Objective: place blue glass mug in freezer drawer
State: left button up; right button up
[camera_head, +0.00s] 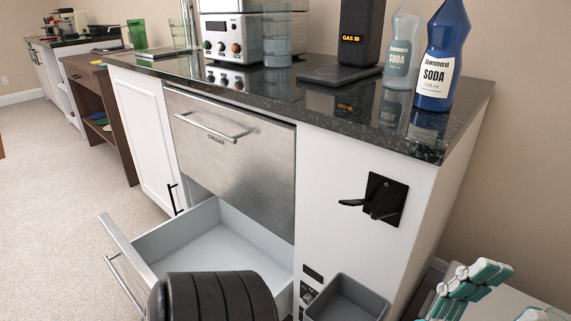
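A blue-tinted clear glass (277,38), most likely the blue glass mug, stands upright on the dark countertop beside the steel machine; I cannot make out its handle. Below the counter, the freezer drawer (108,236) is pulled open, and the part of its pale inside that shows is empty. A black ribbed rounded shape (212,296) at the bottom edge hides the drawer's near corner; it looks like part of my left arm or gripper. No fingertips show, so I cannot tell whether the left gripper is open. My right gripper is not in view.
Above the open drawer is a closed steel drawer (235,150). A blue soda bottle (440,60) and a clear one (400,50) stand at the counter's right. A black hook (380,200) sticks out from the white panel. A grey bin (348,300) stands below it.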

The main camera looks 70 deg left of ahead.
aim_at(181, 265)
jog(key=k+j+z, duration=0.15)
jog(key=z, duration=0.25)
jog(key=k+z, duration=0.3)
jog(key=z, duration=0.15)
jog(key=k+z, duration=0.25)
jog(key=z, duration=0.15)
jog(key=k+z, duration=0.25)
jog(key=z, duration=0.2)
jog(key=k+l+z, duration=0.15)
jog(key=z, duration=0.25)
jog(key=k+z, duration=0.15)
jog(key=z, duration=0.2)
jog(key=k+z, duration=0.2)
jog(key=z, duration=0.15)
jog(key=k+j+u, duration=0.1)
jog(key=u, duration=1.05)
jog(key=j+u, duration=0.15)
jog(key=u, duration=0.5)
jog(key=k+j+u, duration=0.1)
jog(key=u, duration=1.25)
jog(key=j+u, duration=0.15)
jog(key=u, duration=0.5)
jog(key=i+u, duration=0.1)
jog(key=u, duration=1.2)
jog(key=i+u, duration=0.1)
jog(key=u, duration=0.55)
jog(key=i+j+u, duration=0.15)
jog(key=i+j, duration=0.1)
jog(key=i, duration=0.05)
